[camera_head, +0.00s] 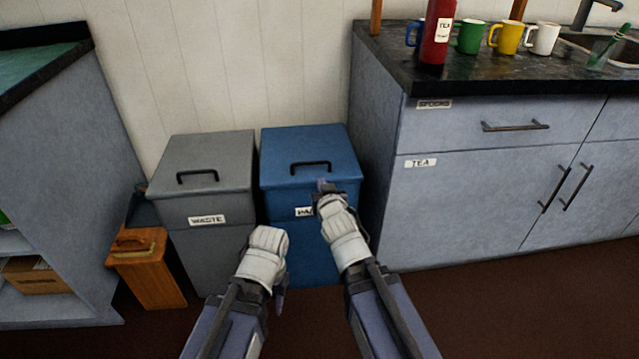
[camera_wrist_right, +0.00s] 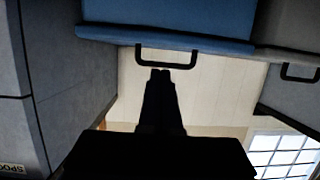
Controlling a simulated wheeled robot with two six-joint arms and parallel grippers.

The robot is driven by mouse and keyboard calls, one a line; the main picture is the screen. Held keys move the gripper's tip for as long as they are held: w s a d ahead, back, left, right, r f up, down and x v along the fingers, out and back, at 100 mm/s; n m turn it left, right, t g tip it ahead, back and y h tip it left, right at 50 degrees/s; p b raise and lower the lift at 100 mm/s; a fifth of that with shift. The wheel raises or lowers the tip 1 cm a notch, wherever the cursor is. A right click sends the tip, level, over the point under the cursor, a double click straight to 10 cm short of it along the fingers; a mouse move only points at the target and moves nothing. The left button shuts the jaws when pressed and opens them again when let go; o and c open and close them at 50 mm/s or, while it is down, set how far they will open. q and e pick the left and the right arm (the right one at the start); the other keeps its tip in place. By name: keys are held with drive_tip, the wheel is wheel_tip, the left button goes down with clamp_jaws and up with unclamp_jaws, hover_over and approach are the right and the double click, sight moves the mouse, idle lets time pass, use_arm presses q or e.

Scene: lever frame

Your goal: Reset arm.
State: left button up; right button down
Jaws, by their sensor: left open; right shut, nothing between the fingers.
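My right gripper (camera_head: 326,187) is shut and empty. It is at the front of the blue bin (camera_head: 310,160), just below the dark lid handle (camera_head: 311,168). In the right wrist view, the dark fingers (camera_wrist_right: 160,73) point at the bin's handle (camera_wrist_right: 166,62), close to it but not around it. My left gripper (camera_head: 280,300) hangs lower, in front of the grey bin labelled WASTE (camera_head: 205,170); its fingers are mostly hidden by the wrist, and it is open and empty. Both bin lids look closed.
A small wooden box (camera_head: 145,265) stands left of the grey bin. A grey cabinet (camera_head: 480,190) with a dark counter is close on the right, bearing a red bottle (camera_head: 437,35) and several mugs. A shelf unit (camera_head: 75,170) is at the left. The brown floor (camera_head: 510,315) is clear at the right.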

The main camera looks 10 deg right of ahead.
drive_tip(key=shift+s+f, duration=0.15)
drive_tip(key=shift+f, duration=0.05)
drive_tip(key=shift+f, duration=0.1)
drive_tip(key=s+a+f+n+g+h+p, duration=0.1)
drive_tip(key=s+a+f+g+p, duration=0.1)
drive_tip(key=s+f+g, duration=0.7)
drive_tip(key=s+a+f+n+g+h+p, duration=0.1)
drive_tip(key=s+a+f+n+g, duration=0.15)
drive_tip(key=s+g, duration=0.75)
drive_tip(key=s+r+t+p, duration=0.2)
drive_tip(key=r+p, duration=1.6)
drive_tip(key=p, duration=0.1)
drive_tip(key=s+r+t+p, duration=0.2)
drive_tip(key=r+p, duration=1.7)
drive_tip(key=shift+s+d, duration=0.2)
drive_tip(key=shift+d, duration=0.25)
